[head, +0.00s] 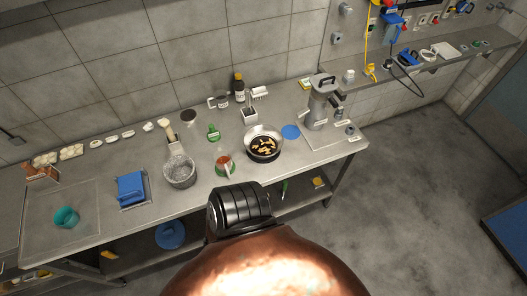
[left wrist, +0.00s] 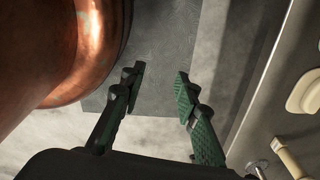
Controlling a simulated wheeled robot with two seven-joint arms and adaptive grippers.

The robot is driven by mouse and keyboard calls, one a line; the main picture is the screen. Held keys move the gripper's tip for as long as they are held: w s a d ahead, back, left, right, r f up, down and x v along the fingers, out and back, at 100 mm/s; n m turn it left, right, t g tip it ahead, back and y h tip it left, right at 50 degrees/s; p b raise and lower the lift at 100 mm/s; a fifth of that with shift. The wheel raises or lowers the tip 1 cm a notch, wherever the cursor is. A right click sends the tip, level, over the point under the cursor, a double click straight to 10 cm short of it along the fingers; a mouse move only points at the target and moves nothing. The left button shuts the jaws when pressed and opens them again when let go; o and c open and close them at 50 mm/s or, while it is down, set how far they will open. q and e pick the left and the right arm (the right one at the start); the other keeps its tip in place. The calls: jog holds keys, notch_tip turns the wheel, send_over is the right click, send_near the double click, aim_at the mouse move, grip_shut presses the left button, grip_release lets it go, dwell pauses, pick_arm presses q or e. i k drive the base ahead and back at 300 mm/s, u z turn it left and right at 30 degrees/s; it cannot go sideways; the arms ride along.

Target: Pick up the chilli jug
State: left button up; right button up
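A small jug with red-brown contents (head: 224,161), which looks like the chilli jug, stands on the steel bench (head: 100,211) in the head view, between a grey pot and a steel pan. Its label is too small to read. My left gripper (left wrist: 160,76) shows in the left wrist view, with its two green-padded fingers apart and nothing between them. Grey floor lies beneath the fingers. I cannot see the jug in the left wrist view. Neither gripper shows in the head view.
The grey pot (head: 180,173) is left of the jug and the pan (head: 263,149) is right of it. A green item (head: 213,132) stands behind. Blue folded cloth (head: 131,186) and a teal bowl (head: 66,217) are further left. Open floor (head: 400,190) lies right of the bench.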

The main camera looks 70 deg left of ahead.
aim_at(222, 158)
jog(key=i, duration=1.7)
jog(key=u, duration=3.5)
jog(key=i, duration=0.2)
jog(key=z, duration=0.15)
